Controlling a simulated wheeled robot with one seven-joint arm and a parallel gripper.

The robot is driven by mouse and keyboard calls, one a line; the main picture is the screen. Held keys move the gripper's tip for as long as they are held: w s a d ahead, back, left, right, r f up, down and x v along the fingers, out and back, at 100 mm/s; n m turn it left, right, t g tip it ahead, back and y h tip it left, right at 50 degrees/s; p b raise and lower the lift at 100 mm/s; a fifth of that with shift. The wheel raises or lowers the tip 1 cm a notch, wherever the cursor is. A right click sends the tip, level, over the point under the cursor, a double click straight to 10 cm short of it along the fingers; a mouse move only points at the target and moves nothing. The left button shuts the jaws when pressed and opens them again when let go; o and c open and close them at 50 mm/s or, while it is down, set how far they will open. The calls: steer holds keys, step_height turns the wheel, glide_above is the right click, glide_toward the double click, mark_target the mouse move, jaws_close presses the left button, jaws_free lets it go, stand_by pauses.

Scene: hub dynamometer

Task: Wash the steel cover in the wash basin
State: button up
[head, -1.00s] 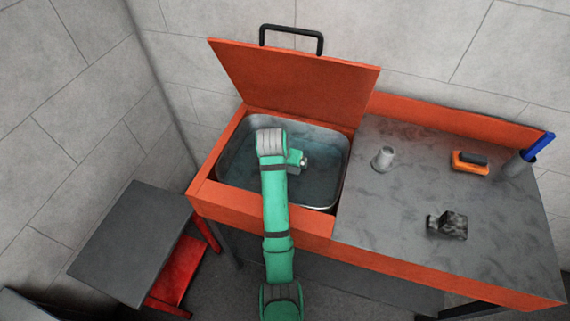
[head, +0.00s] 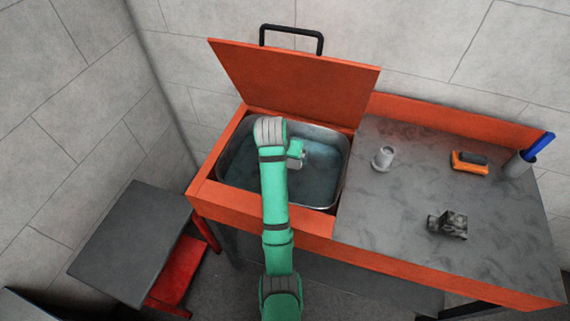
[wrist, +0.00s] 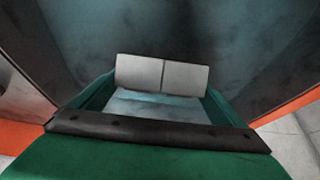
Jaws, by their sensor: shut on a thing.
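The wash basin (head: 228,165) is a steel tub with bluish water, set in an orange bench under a raised lid. My gripper (head: 297,162) is over the middle of the basin, pointing down, with my green arm crossing the basin's front rim. In the wrist view my gripper (wrist: 163,75) shows its two grey fingers side by side, shut, with dark water beyond them. The steel cover is in the grip but hidden by the fingers and hand, so its outline and whether it touches the water cannot be told.
The orange lid (head: 290,80) stands open behind the basin. On the grey worktop (head: 400,220) to the right are a pale cylindrical piece (head: 383,157), an orange-and-black tool (head: 470,162), a blue-handled item in a holder (head: 535,147) and a dirty block (head: 448,225). A dark table (head: 135,240) stands at left.

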steer(key=shift+w+a+r, duration=0.1)
steer(key=shift+w+r, duration=0.05)
steer(key=shift+r, duration=4.55)
steer(key=shift+r, duration=0.1)
steer(key=shift+r, duration=0.85)
step_height(320, 180, up, 2)
steer(key=shift+r, duration=0.1)
steer(key=shift+s, duration=0.2)
